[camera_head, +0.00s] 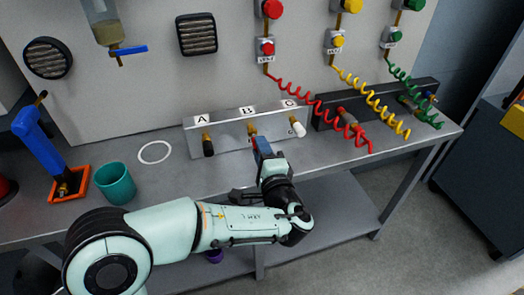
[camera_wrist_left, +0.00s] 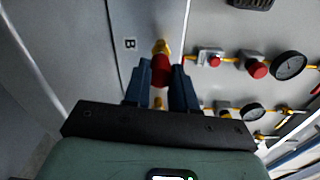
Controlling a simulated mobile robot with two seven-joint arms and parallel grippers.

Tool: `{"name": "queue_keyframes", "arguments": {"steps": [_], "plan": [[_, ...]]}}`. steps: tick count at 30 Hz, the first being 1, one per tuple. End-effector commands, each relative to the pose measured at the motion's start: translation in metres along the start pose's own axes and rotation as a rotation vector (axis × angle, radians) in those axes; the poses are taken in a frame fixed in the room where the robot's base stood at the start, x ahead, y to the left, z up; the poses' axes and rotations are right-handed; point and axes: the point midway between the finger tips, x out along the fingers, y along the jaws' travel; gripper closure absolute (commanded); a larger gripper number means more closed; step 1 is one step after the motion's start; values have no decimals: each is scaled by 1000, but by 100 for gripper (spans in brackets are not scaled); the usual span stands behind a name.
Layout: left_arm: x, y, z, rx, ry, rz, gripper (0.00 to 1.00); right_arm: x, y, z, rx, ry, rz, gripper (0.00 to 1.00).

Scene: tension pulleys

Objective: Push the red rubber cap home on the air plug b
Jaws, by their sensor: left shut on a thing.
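Air plug B (camera_head: 252,130) is a brass plug on the grey bracket under the letter B. It also shows in the left wrist view (camera_wrist_left: 161,47) as a brass end beyond my fingers. My left gripper (camera_head: 262,147) is in front of plug B, its blue fingers shut on the red rubber cap (camera_wrist_left: 161,73). The cap lies in line with the brass plug and appears to meet it; how far it sits on the plug I cannot tell. The fingers hide most of the cap in the head view. My right gripper is not in view.
Plug A (camera_head: 208,147) wears a black cap and plug C (camera_head: 298,128) a white one, close on either side. Coiled red (camera_head: 320,105), yellow and green hoses hang to the right. A teal cup (camera_head: 115,184) and a blue press (camera_head: 38,140) stand at the left.

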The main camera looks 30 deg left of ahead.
Motion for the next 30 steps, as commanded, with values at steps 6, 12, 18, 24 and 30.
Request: {"name": "queue_keyframes", "arguments": {"steps": [6,12,18,24,30], "plan": [[0,-1,0,-1,0,-1,100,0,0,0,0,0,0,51],[0,-1,0,-1,0,-1,100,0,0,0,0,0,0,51],[4,0,1,-1,-2,-1,100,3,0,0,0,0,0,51],[8,-1,1,-2,-1,-1,100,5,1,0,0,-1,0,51],[10,-1,1,-2,-1,0,100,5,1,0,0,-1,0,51]]}}
